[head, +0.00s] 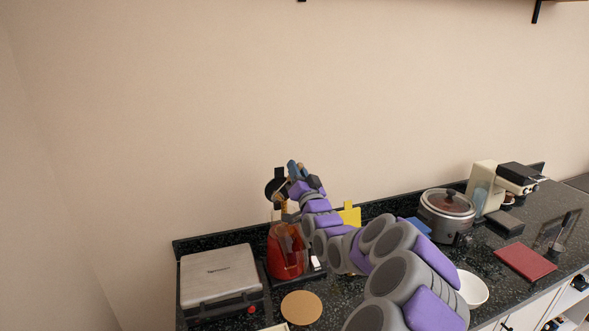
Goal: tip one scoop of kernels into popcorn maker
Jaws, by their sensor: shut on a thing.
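The popcorn maker (287,252) is red and stands upright on the dark counter, left of my arm. My gripper (289,190) is above it, close to the wall, small and partly hidden by my own wrist. It is shut on a dark, round-ended thing (273,187) that looks like the scoop. This sits over the top of the popcorn maker, apparently tilted. I cannot make out kernels in it or in the popcorn maker, and the maker's upper opening is hard to see.
A silver grill press (218,272) stands left of the popcorn maker, and a round tan board (301,308) lies in front. To the right are a slow cooker (446,211), a white bowl (472,289), a red book (525,262) and a coffee machine (489,188).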

